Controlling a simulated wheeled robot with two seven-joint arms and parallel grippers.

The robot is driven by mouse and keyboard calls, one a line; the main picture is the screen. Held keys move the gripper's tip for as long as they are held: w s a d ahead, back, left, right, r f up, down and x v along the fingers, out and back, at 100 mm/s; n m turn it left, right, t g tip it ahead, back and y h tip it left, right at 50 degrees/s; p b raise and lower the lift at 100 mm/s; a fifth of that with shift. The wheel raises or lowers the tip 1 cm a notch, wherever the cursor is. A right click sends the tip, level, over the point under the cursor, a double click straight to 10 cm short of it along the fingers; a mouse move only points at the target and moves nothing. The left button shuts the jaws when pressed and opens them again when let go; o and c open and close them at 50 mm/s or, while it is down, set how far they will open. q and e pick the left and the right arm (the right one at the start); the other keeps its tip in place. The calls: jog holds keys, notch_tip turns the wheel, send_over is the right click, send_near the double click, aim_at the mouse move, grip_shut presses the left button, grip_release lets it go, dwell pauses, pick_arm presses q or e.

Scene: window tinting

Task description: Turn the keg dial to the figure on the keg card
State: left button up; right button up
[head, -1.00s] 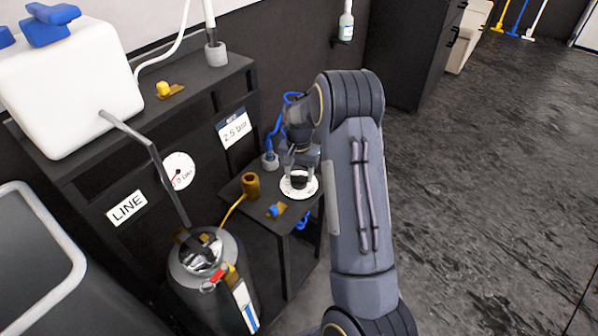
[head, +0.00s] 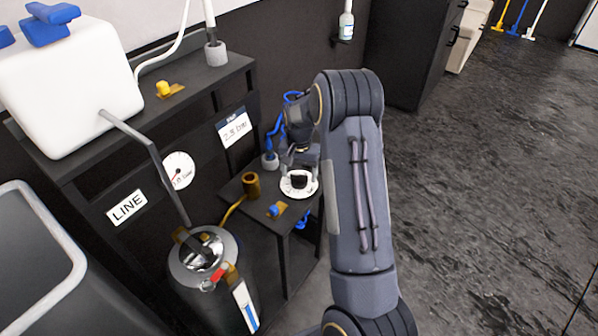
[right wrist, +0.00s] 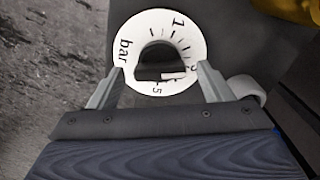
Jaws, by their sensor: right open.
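The keg dial (head: 299,185) is a white disc with a dark knob on the low black stand. In the right wrist view the dial (right wrist: 153,24) shows "1", "bar" and tick marks around the dark knob (right wrist: 158,62). A white mark sits on the knob's lower right; the figure it points to is not clear. My right gripper (right wrist: 161,70) is open, one finger on each side of the knob, with gaps showing. In the head view my right gripper (head: 300,164) is above the dial. The keg card (head: 234,128) appears to read 2.5 bar, blurred. My left gripper is out of view.
A metal keg (head: 204,264) stands front left of the dial. A round gauge (head: 178,170) and a LINE label (head: 127,207) are on the black panel. A brass fitting (head: 251,186) and a blue-tipped fitting (head: 275,211) are close left of the dial. Floor at right is clear.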

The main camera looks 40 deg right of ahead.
notch_tip(320, 180, up, 8)
jog(key=shift+f+p, duration=0.1)
jog(key=shift+p, duration=0.4)
notch_tip(320, 180, up, 12)
jog(key=n+t+y+p, duration=0.2)
jog(key=p, duration=0.2)
send_over(299, 175)
jog(key=s+a, duration=0.6)
jog(key=s+a+r+n+t+p, duration=0.1)
jog(key=s+a+r+n+p, duration=0.1)
jog(key=s+a+r, duration=0.3)
jog(key=s+a+r+n+t+y+p, duration=0.1)
jog(key=s+a+r+n+p, duration=0.1)
jog(key=s+a, duration=0.3)
jog(key=s+a+r+n+t+p, duration=0.1)
jog(key=s+a+r+n+p, duration=0.2)
jog(key=s+a, duration=0.3)
jog(key=s+r+p, duration=0.1)
jog(key=s, duration=0.4)
jog(key=shift+r+t+y, duration=0.15)
jog(key=shift+t+y, duration=0.15)
jog(key=shift+y, duration=0.1)
